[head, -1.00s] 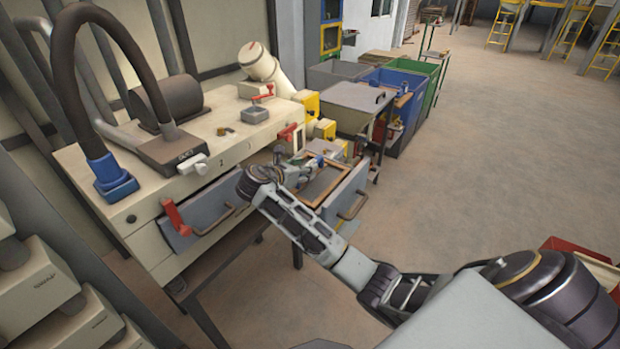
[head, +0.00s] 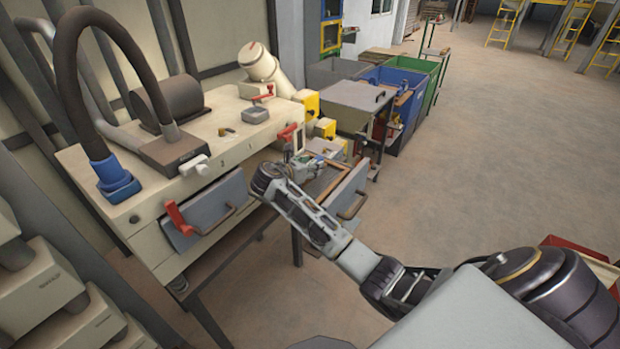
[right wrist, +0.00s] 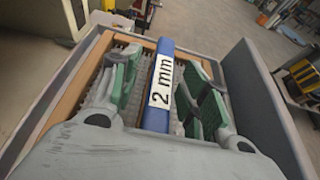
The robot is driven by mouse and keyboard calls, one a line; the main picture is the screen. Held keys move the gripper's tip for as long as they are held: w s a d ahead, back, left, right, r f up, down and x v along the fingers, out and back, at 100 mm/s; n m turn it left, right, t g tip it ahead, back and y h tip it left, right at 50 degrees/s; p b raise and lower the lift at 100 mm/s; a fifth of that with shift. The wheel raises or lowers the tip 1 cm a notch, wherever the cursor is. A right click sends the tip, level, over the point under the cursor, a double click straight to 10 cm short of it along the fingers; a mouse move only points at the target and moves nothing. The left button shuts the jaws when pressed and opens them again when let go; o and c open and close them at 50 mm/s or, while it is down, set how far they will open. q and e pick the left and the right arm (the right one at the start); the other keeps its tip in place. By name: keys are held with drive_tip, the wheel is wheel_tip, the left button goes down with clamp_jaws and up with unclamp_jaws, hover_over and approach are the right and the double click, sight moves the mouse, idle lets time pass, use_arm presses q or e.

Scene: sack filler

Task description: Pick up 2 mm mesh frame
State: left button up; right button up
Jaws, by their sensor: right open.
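The 2 mm mesh frame (right wrist: 89,72) has a wooden border, grey mesh and a blue bar (right wrist: 164,80) across it with a "2 mm" label. It lies in a pulled-out grey drawer (right wrist: 265,95); in the head view a part of its wooden border (head: 337,181) shows beside my arm. My right gripper (right wrist: 160,88) is over the frame, its green-padded fingers apart on either side of the blue bar, with visible gaps. In the head view the right gripper (head: 304,166) is partly hidden behind my wrist. My left gripper is in neither view.
A second drawer front (head: 208,212) with a red lever (head: 182,220) stands out to the left on the cream machine (head: 150,222). A grey cart (head: 350,100) and blue bin (head: 405,105) stand beyond. The floor to the right is open.

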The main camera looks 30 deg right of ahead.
drive_tip(key=shift+c, duration=0.2)
clamp_jaws()
drive_tip(key=shift+r, duration=0.15)
idle(0.3)
wheel_tip(320, 180, up, 18)
drive_tip(key=b, duration=0.2)
idle(0.6)
idle(0.5)
